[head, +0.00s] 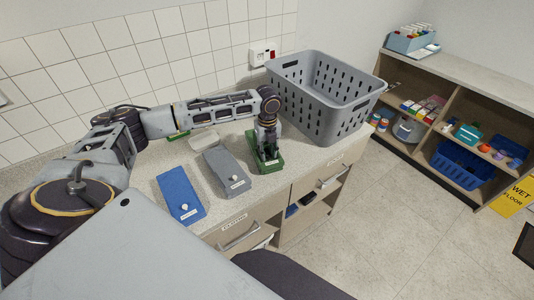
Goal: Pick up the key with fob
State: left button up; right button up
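My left gripper (268,150) points down at a flat green holder (267,167) on the counter, touching it or just above it. Its fingertips are too small and dark to show if they are open or shut. I cannot clearly make out a key with fob; any at the green holder is hidden by the gripper. My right gripper is out of view.
A grey perforated basket (347,105) stands right of the gripper on the counter (150,165). A tiled wall is close behind. Drawers (240,233) are below the front edge. A stocked shelf (465,80) and a yellow wet-floor sign (516,197) are at right; the floor between is clear.

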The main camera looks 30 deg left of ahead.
aim_at(268, 153)
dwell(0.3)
pick_arm(q)
jog(key=c, duration=0.5)
jog(key=shift+o, duration=0.2)
jog(key=shift+r, duration=0.1)
notch_tip(268, 153, up, 18)
jog(key=b, duration=0.1)
dwell(0.4)
dwell(0.5)
